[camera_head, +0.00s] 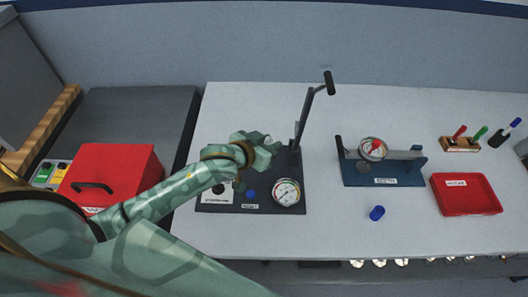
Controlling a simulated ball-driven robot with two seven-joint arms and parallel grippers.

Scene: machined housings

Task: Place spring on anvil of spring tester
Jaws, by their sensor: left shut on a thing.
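The spring tester (234,208) stands left of the middle of the bench, with a dark base, a round dial gauge (287,192), a blue knob (251,194) and an upright lever (308,112) with a black handle. My left gripper (268,146) is above the back of the tester's base, beside the foot of the lever. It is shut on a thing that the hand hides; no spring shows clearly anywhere. The anvil cannot be made out, and my arm and hand cover part of the tester. My right gripper is not in view.
A blue fixture (384,181) with a dial stands to the right. A small blue cylinder (377,213) lies in front of it. A red tray (466,195) and a pen holder (460,146) are at the right. A red box (112,172) is at the left.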

